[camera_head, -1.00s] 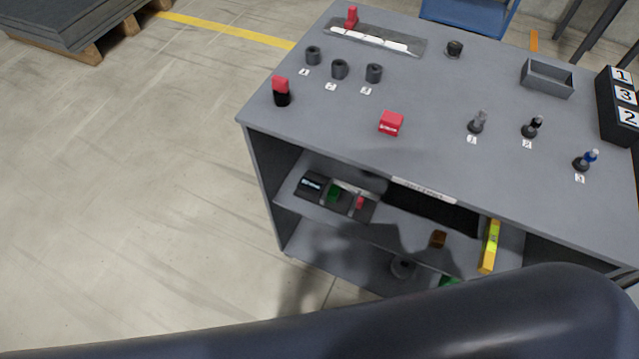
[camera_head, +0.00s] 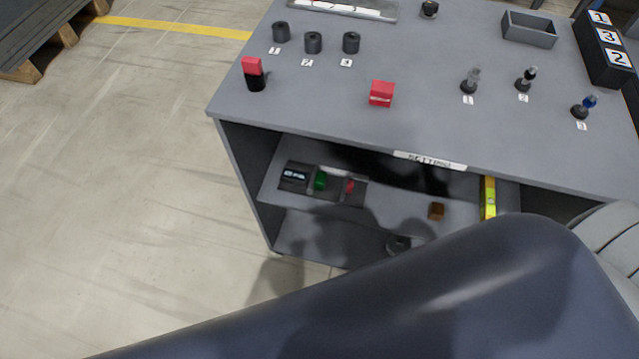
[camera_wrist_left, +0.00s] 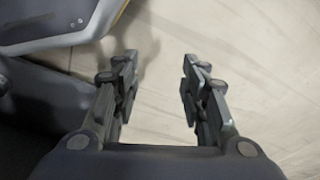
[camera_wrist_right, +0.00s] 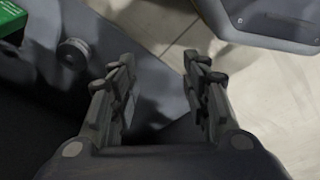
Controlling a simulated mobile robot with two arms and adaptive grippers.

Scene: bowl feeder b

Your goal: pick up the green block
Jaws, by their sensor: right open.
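A small green piece (camera_head: 320,180) sits in a dark tray on the upper shelf under the table top in the head view. A larger green block (camera_wrist_right: 12,22) shows in the right wrist view, cut off by the upper left corner. My right gripper (camera_wrist_right: 158,72) is open and empty, to the right of this block, with a grey surface and floor beyond its fingers. My left gripper (camera_wrist_left: 155,72) is open and empty over the bare floor. Neither gripper shows in the head view, where a dark arm link of mine covers the lower right.
A grey round part (camera_wrist_right: 72,53) lies between the green block and my right gripper. The table top (camera_head: 420,120) carries a red box (camera_head: 381,94). Floor is free on the left.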

